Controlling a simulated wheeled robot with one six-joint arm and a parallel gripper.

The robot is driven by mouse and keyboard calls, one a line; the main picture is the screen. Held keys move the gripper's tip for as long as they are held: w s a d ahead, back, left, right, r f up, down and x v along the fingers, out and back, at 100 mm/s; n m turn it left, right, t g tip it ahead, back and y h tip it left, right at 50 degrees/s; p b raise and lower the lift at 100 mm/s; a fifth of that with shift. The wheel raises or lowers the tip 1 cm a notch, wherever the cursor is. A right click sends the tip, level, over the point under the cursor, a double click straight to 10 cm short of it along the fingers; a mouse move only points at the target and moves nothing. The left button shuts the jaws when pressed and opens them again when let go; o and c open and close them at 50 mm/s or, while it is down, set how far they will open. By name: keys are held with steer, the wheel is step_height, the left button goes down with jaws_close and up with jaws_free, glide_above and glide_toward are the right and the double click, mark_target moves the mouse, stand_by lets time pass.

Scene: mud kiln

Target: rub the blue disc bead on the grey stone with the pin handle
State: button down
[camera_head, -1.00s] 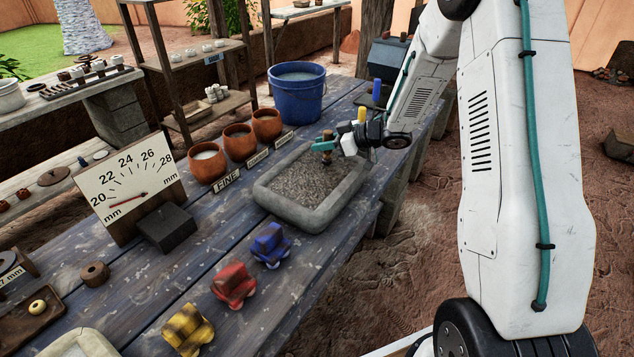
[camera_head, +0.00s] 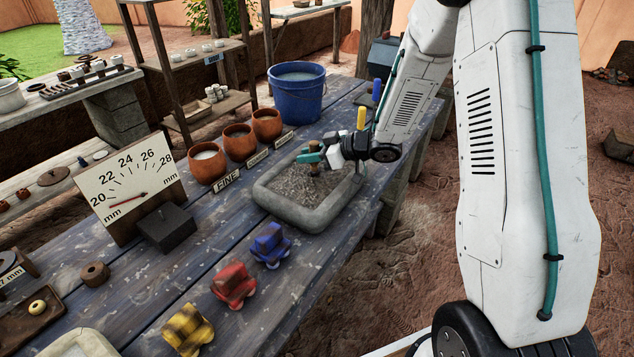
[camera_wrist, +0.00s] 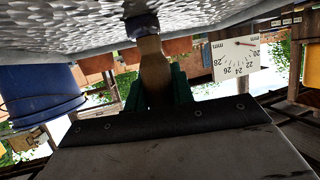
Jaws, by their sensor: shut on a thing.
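My gripper (camera_head: 316,155), with green fingers, is over the grey stone (camera_head: 297,212), a rounded trough with a pebbly grey bed. It is shut on the wooden pin handle (camera_wrist: 153,66), whose lower part (camera_head: 314,170) reaches down to the bed. The wrist view is upside down, with the stone's bumpy surface (camera_wrist: 65,25) along the top. A dark blue-grey piece (camera_wrist: 141,26) sits at the handle's far end, at or against the stone. I cannot tell whether it is the bead, and its contact face is hidden.
Three clay pots (camera_head: 239,142) and a blue bucket (camera_head: 297,93) stand behind the stone. A dial gauge (camera_head: 135,190) with a dark block is at left. Blue (camera_head: 270,245), red (camera_head: 233,285) and yellow (camera_head: 188,329) lumpy pieces lie in front. Bare planks lie between.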

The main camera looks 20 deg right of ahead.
steer(key=shift+s+a+f, duration=0.1)
steer(key=shift+s+a, duration=0.7)
steer(key=shift+a, duration=0.3)
steer(key=shift+s+a+r, duration=0.1)
steer(key=shift+s+a, duration=0.75)
steer(key=shift+a, duration=0.2)
steer(key=shift+s+a+f, duration=0.1)
steer(key=shift+s+a, duration=0.7)
steer(key=shift+a, duration=0.3)
step_height(320, 180, up, 7)
steer(key=shift+w+d+f, duration=0.1)
steer(key=shift+f, duration=2.2)
steer(key=shift+f, duration=1.15)
steer(key=shift+d, duration=0.1)
